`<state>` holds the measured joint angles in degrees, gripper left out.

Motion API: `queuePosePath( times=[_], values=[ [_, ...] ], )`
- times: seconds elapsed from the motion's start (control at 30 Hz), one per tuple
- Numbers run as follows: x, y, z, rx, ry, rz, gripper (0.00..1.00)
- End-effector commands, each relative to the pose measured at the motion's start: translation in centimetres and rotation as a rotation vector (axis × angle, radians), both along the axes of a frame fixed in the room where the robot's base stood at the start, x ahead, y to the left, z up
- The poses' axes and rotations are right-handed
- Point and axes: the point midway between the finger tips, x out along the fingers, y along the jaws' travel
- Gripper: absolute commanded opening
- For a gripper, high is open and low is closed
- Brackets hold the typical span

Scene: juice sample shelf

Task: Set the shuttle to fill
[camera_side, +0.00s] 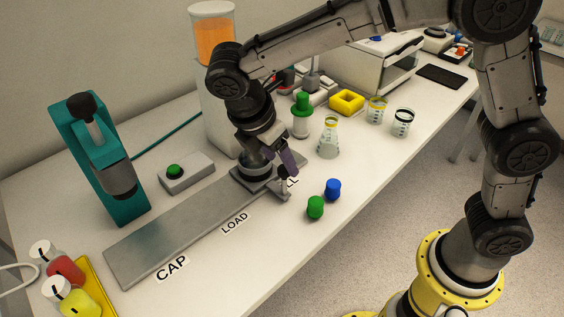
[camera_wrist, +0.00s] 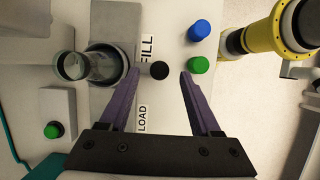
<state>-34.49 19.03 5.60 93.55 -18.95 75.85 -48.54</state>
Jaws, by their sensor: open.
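The shuttle (camera_side: 243,178) is a dark square plate with a round black holder on the grey rail (camera_side: 160,240). It stands at the far end of the rail, beside the partly covered FILL label (camera_side: 293,181). In the wrist view a clear glass jar (camera_wrist: 75,65) appears to stand in its round holder. The shuttle's handle (camera_side: 283,187) sticks out on the label side. Its black knob (camera_wrist: 160,70) shows in the wrist view. My gripper (camera_wrist: 160,73) is open above the handle, with one purple finger on each side of the knob in that view.
LOAD (camera_side: 235,223) and CAP (camera_side: 171,267) labels lie along the rail's front side. A green cap (camera_side: 316,208) and a blue cap (camera_side: 333,189) stand close to the gripper. A teal press (camera_side: 105,170) and a green-button box (camera_side: 186,175) stand behind the rail.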

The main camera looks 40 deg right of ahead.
Motion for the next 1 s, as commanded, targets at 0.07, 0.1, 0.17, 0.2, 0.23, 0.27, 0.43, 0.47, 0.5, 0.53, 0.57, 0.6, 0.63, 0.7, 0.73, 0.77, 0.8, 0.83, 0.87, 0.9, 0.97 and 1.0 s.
queuePosePath(
  times=[0.07, 0.1, 0.17, 0.2, 0.23, 0.27, 0.43, 0.47, 0.5, 0.53, 0.57, 0.6, 0.63, 0.7, 0.73, 0.77, 0.8, 0.83, 0.87, 0.9, 0.97, 1.0],
  values=[
    [0.0, -0.4, -0.9, -0.002, 0.001, -0.001, 0.64],
    [0.0, -0.6, -1.3, -0.001, 0.0, -0.001, 0.64],
    [0.0, -0.7, -1.7, -0.001, 0.0, -0.001, 0.64],
    [0.0, -0.8, -1.9, -0.001, 0.0, 0.0, 0.64],
    [0.0, -0.8, -2.0, -0.001, -0.001, 0.0, 0.64],
    [0.0, -0.9, -2.1, -0.001, -0.001, 0.0, 0.64],
    [0.0, -0.9, -2.2, 0.0, -0.001, 0.0, 0.64],
    [0.0, -0.9, -2.2, 0.0, -0.001, 0.0, 0.64],
    [0.0, -0.9, -2.2, 0.0, -0.001, 0.0, 0.64],
    [0.0, -0.9, -2.2, 0.0, -0.001, 0.0, 0.64],
    [0.0, -0.9, -2.2, 0.0, -0.001, 0.0, 0.61],
    [0.0, -0.9, -2.2, 0.0, -0.001, 0.0, 0.53],
    [0.0, -0.9, -2.1, 0.0, -0.001, 0.0, 0.48],
    [0.0, -0.9, -2.1, 0.0, -0.001, 0.0, 0.35],
    [0.0, -0.9, -2.1, 0.0, -0.001, 0.0, 0.3],
    [0.0, -0.9, -2.1, 0.0, -0.001, 0.0, 0.25],
    [0.0, -0.9, -2.1, 0.0, -0.001, 0.0, 0.17],
    [0.0, -0.9, -2.1, 0.0, -0.001, 0.0, 0.12],
    [0.0, -0.9, -2.1, 0.0, -0.001, 0.0, 0.07],
    [0.0, -0.9, -2.1, 0.0, -0.001, 0.0, 0.0],
    [0.0, -0.9, -2.1, 0.0, -0.001, 0.0, 0.0],
    [0.0, -0.9, -2.1, 0.0, -0.001, 0.0, 0.0]
  ],
)
